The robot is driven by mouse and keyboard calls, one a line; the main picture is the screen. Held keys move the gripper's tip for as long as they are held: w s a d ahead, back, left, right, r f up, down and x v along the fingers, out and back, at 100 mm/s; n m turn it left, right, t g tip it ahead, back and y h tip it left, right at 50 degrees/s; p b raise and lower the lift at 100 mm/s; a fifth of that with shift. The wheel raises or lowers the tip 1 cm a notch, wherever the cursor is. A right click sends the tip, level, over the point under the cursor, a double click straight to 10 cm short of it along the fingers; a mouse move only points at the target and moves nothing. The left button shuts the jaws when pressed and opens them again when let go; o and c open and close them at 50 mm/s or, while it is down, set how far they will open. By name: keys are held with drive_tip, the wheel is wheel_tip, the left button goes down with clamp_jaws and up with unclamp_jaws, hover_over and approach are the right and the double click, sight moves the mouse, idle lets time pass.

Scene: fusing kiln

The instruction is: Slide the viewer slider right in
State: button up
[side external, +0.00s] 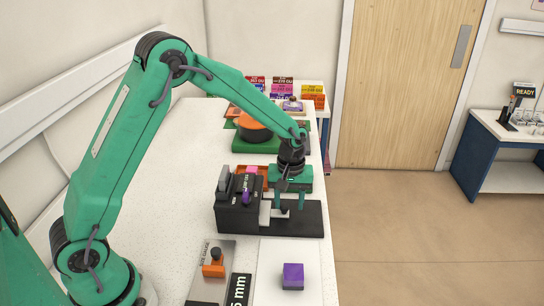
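A black viewer (238,214) stands on the white bench, with a flat black bed stretching to its right. A pale grey plate, which looks like its slider (265,214), stands at the right side of the black body. My gripper (292,208) points down over the black bed, just right of this plate. Its two fingers are apart, with a gap showing between them. Whether the left finger touches the plate I cannot tell. A purple piece (247,196) and a pink piece show on top of the viewer, partly in front of orange parts behind.
A purple block (292,276) lies on a white sheet in front of the viewer. A grey gauge (211,287) with an orange block is at the front left. A green stand (256,144) with an orange round top and several coloured boxes are behind.

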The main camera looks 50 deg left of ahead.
drive_tip(key=w+d, duration=0.4)
drive_tip(key=shift+w+d, duration=0.35)
drive_tip(key=shift+d, duration=0.05)
drive_tip(key=s+a+r+m+t, duration=0.1)
drive_tip(key=s+a+r+m, duration=0.1)
drive_tip(key=s+r, duration=0.5)
drive_tip(key=s+a+r+m+t, duration=0.1)
drive_tip(key=s+a+r, duration=0.1)
drive_tip(key=r, duration=1)
drive_tip(key=s+a+r+m+t, duration=0.1)
drive_tip(key=s+a+m, duration=0.1)
drive_tip(key=s, duration=0.8)
drive_tip(key=s+a+r+m+t, duration=0.1)
drive_tip(key=s+a+m+t, duration=0.1)
drive_tip(key=s, duration=0.8)
drive_tip(key=shift+r+m+t, duration=0.15)
drive_tip(key=shift+m+t, duration=0.15)
drive_tip(key=shift+m, duration=0.6)
drive_tip(key=shift+w, duration=0.1)
